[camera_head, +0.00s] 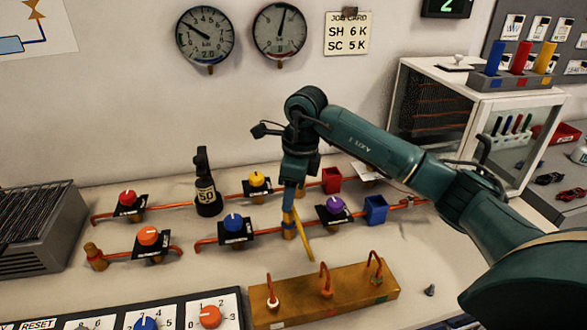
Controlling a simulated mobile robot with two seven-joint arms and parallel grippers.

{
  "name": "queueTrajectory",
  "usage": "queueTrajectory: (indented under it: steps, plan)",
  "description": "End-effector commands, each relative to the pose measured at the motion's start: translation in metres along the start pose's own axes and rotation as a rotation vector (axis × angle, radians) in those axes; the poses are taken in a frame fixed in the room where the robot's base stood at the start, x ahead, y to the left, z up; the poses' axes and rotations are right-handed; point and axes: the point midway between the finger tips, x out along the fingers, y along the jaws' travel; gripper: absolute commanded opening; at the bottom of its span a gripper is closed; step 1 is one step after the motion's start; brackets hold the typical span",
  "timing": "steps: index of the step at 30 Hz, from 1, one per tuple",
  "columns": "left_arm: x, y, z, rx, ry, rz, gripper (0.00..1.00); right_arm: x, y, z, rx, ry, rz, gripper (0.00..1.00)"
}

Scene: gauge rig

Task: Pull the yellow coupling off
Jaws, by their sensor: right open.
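My right gripper (294,213) hangs down over the middle of the bench, open, at the right end of the blue-knobbed pipe. A slanting yellow piece (304,240) shows right below it; I cannot tell whether this is the yellow coupling or a part of my gripper. A brass-coloured fitting (289,231) is beside it, partly covered by the gripper. Whether the jaws touch either one cannot be seen. My left gripper is out of view.
Valves with blue (233,222), yellow (257,178) and purple (335,204) knobs stand close around the gripper. A brass block (345,299) with several hooked pipes lies in front. A black "50" bottle shape (207,190) stands left. A glass-fronted cabinet (420,105) is behind my arm.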

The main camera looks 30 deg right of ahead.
Motion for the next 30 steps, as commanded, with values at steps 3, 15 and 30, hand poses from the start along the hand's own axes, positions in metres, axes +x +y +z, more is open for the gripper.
queueTrajectory:
  steps: [3, 15, 30]
  plan:
    - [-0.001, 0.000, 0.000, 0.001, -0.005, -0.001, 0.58, 0.022, 0.001, 0.000, 0.001, 0.001, 0.004, 0.47]
    - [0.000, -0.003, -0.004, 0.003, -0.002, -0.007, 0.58, 0.055, 0.000, 0.000, 0.000, -0.001, 0.000, 0.47]
    - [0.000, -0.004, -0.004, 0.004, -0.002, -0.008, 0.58, 0.055, 0.000, 0.000, 0.000, -0.001, 0.000, 0.25]
